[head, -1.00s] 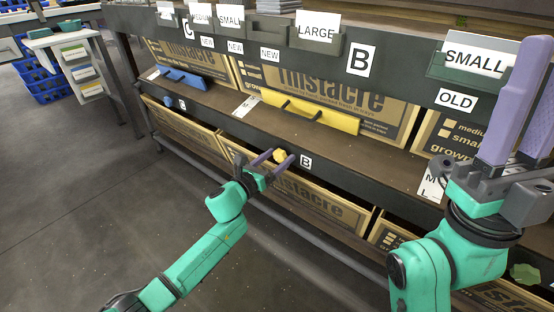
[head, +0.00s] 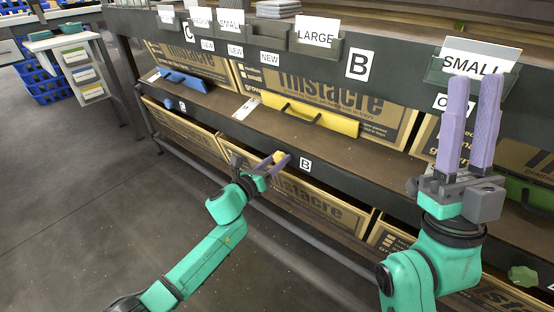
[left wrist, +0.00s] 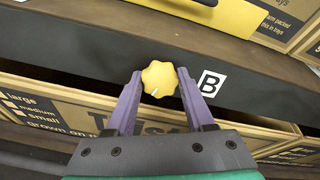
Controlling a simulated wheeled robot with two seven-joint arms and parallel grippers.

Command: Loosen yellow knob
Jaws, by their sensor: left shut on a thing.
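The yellow knob (head: 279,156) is on the dark shelf rail, left of a white B label; its lobed face shows in the left wrist view (left wrist: 159,78), with a small white mark low on it. My left gripper (head: 275,161) is shut on the knob from the front, one purple finger on each side; both fingers show in the left wrist view (left wrist: 160,88). My right gripper (head: 473,85) points up at the right, away from the knob, with a clear gap between its purple fingers and nothing in it.
A yellow handled bar (head: 310,114) lies on the shelf above the knob, and a blue one (head: 186,79) is further left. Cardboard boxes (head: 325,205) stand below the rail. A green knob (head: 523,276) is at the lower right. The floor at left is clear.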

